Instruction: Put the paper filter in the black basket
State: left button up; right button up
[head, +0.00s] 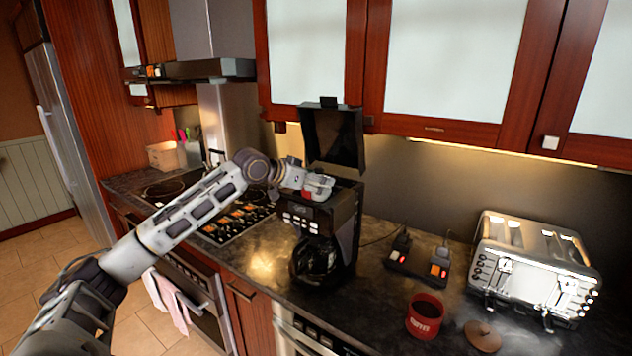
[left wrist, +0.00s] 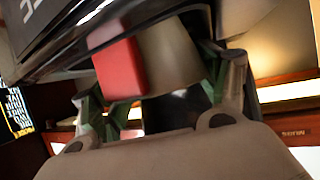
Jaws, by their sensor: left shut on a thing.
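A black coffee maker (head: 335,235) stands on the counter with its lid (head: 335,138) raised and a glass carafe (head: 318,262) below. My left gripper (head: 318,187) is over the front of its open top. In the left wrist view, the gripper (left wrist: 165,62) is shut on a tan, curved piece, which looks like the paper filter (left wrist: 170,55). A red block-like part shows beside the filter, at the left finger. In the head view the fingers largely hide the filter. I cannot make out the black basket; the open top is partly hidden. My right gripper is not in view.
A red mug (head: 425,316), a brown round lid (head: 483,336) and a silver toaster (head: 537,270) stand to the right. A small black device with lit switches (head: 420,260) lies behind the mug. A stove (head: 235,217) is to the left. Cabinets (head: 440,65) hang above.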

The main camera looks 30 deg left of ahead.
pick_arm(q)
jog(key=o, duration=0.7)
jog(key=shift+c, duration=0.2)
jog(key=shift+r, duration=0.1)
